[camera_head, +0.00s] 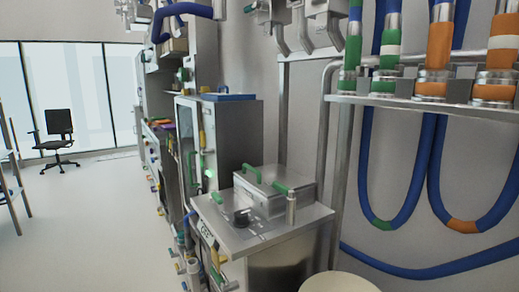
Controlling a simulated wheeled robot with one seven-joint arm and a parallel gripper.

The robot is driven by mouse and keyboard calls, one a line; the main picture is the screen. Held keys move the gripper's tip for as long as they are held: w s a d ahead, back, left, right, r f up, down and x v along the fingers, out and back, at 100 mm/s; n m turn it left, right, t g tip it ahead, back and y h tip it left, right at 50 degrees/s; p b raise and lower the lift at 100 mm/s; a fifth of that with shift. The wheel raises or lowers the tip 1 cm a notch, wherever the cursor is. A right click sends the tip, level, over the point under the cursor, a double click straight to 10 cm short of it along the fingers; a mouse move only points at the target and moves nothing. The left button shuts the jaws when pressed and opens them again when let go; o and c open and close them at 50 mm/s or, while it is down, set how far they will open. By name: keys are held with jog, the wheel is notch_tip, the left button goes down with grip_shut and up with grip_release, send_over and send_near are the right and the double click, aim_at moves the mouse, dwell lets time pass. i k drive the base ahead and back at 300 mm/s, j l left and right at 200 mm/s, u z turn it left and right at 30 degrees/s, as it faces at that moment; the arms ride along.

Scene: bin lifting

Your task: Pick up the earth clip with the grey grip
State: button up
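I cannot make out an earth clip with a grey grip for certain in the head view. Small fittings with blue, yellow and green parts hang along the left side of the steel cabinet (290,268), too small to tell apart. A grey upright cylinder (291,209) stands at the right of the cabinet's top, but I cannot tell what it is. My gripper is not in view.
A steel box (284,190) with green handles and a black knob (242,217) sit on the cabinet top. Blue hoses (404,180) with green and orange bands hang at right. Open floor (85,225) lies left, with an office chair (59,130) far back.

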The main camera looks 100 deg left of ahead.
aim_at(174, 145)
jog(key=u, duration=3.55)
jog(key=i+u, duration=0.1)
jog(key=u, duration=0.7)
jog(key=i, duration=3.5)
jog(key=i+j+z, duration=0.2)
jog(key=i+z, duration=0.25)
jog(key=i+j+z, duration=0.3)
jog(key=i+z, duration=0.2)
jog(key=k, duration=0.05)
